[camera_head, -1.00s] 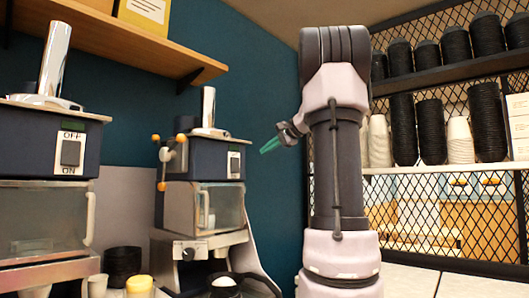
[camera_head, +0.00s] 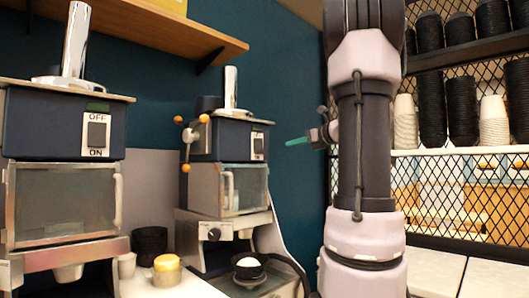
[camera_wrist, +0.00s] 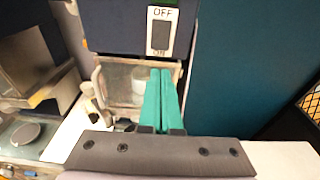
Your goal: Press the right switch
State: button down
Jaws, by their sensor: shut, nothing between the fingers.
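The right switch (camera_head: 258,144) is a small dark rocker on a white plate on the side of the right machine. My gripper (camera_head: 287,143) has green fingers, pressed together and empty, pointing left at the switch's height in the head view. In the wrist view the gripper (camera_wrist: 160,72) has its fingertips just below the switch plate; I cannot tell if they touch. The left switch (camera_head: 97,133) is on the left machine.
The right machine (camera_head: 205,190) has orange-knobbed handles and a glass-fronted box. The left machine (camera_head: 62,195) stands beside it. Cups and a yellow-topped jar (camera_head: 167,270) are on the counter. A wire-mesh shelf with stacked cups (camera_head: 433,110) stands at the right.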

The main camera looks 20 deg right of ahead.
aim_at(261, 152)
jog(key=shift+w, duration=0.1)
jog(key=x, duration=1.4)
jog(key=shift+w+a+f, duration=0.2)
jog(key=shift+w, duration=0.1)
jog(key=shift+d, duration=0.1)
